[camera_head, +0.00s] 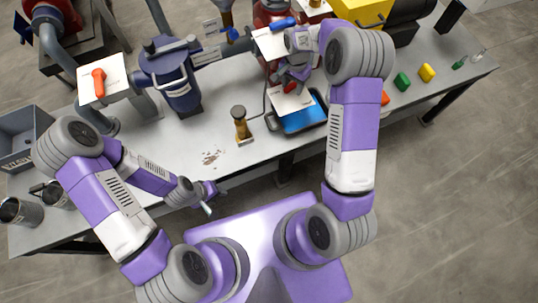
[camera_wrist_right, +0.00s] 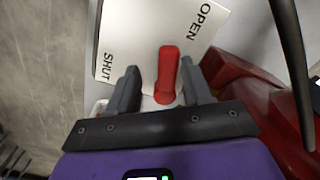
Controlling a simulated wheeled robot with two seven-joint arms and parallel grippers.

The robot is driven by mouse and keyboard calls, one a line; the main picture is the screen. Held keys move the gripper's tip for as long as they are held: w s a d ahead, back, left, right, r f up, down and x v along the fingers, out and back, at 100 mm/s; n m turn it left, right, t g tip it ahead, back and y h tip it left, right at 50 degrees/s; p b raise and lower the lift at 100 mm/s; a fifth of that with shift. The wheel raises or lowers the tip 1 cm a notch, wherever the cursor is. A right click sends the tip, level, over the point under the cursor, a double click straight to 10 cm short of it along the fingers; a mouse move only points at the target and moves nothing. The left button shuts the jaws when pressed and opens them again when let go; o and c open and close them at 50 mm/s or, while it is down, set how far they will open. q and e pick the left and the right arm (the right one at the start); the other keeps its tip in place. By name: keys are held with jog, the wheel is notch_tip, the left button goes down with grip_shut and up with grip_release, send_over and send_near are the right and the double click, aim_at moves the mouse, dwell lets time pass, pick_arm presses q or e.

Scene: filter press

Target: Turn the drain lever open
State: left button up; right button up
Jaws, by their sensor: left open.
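In the right wrist view a red lever (camera_wrist_right: 167,72) stands on a white plate (camera_wrist_right: 130,45) marked OPEN at the upper right and SHUT at the left. The lever points up the picture, between the two words. My right gripper (camera_wrist_right: 160,80) has its fingers on either side of the lever, with a gap showing on the left and a narrower one on the right. In the head view my right gripper (camera_head: 292,84) is over the plate (camera_head: 292,104) and hides most of the lever. My left gripper (camera_head: 208,198) is open and empty at the bench's front edge.
A blue tray (camera_head: 301,120) lies below the plate. A brass-coloured piece (camera_head: 241,122) stands left of it. A blue vessel (camera_head: 172,75) and another plate with an orange lever (camera_head: 98,82) are further left.

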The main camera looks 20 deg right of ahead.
jog(key=d+n, duration=0.1)
jog(key=n, duration=0.2)
jog(key=s+n, duration=0.1)
jog(key=n, duration=0.1)
jog(key=d+n, duration=0.1)
jog(key=n, duration=0.2)
jog(key=shift+s+d+n+b, duration=0.3)
jog(key=shift+b, duration=0.1)
jog(key=shift+d+r+n, duration=0.15)
jog(key=shift+r+n, duration=0.05)
jog(key=shift+n, duration=0.4)
notch_tip(320, 180, up, 7)
jog(key=p, duration=0.2)
jog(key=s+a+f+y+p, duration=0.25)
jog(key=s+a+f, duration=0.2)
jog(key=a, duration=0.25)
jog(key=s+a+f+y+p, duration=0.1)
jog(key=s+a+f+p, duration=0.25)
jog(key=a+f, duration=0.2)
jog(key=s+a+m+p, duration=0.1)
jog(key=s+a+p, duration=0.4)
jog(key=s, duration=0.8)
jog(key=shift+s+a+f+m+t+y, duration=0.3)
jog(key=shift+s+a+f+y, duration=0.05)
jog(key=shift+a, duration=0.6)
